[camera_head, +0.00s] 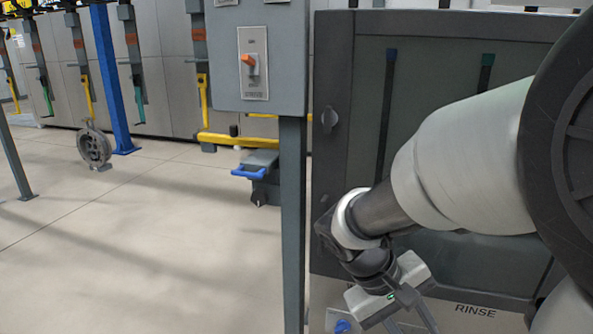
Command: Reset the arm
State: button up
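My arm comes in from the right edge, white with dark joints, and reaches down and left in the head view. My gripper (408,322) hangs at its end near the bottom edge, right of the grey post. Its light grey body shows, but the fingers are cut off by the frame, so their opening cannot be judged. No held object shows in the visible part.
A grey control box (283,90) with an orange switch (248,60) stands on a grey post (293,220) left of my arm. Open floor (150,250) lies left.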

jog(key=s+a+r+m+t+y, duration=0.1)
jog(key=s+a+r+t+y, duration=0.2)
jog(key=r, duration=0.2)
jog(key=s+a+r+m+t+y, duration=0.1)
jog(key=s+a+r+t+y, duration=0.1)
jog(key=a+r+t+y, duration=0.25)
notch_tip(320, 180, up, 18)
jog(key=d+p, duration=0.1)
jog(key=p, duration=1.6)
jog(key=shift+g+h, duration=0.45)
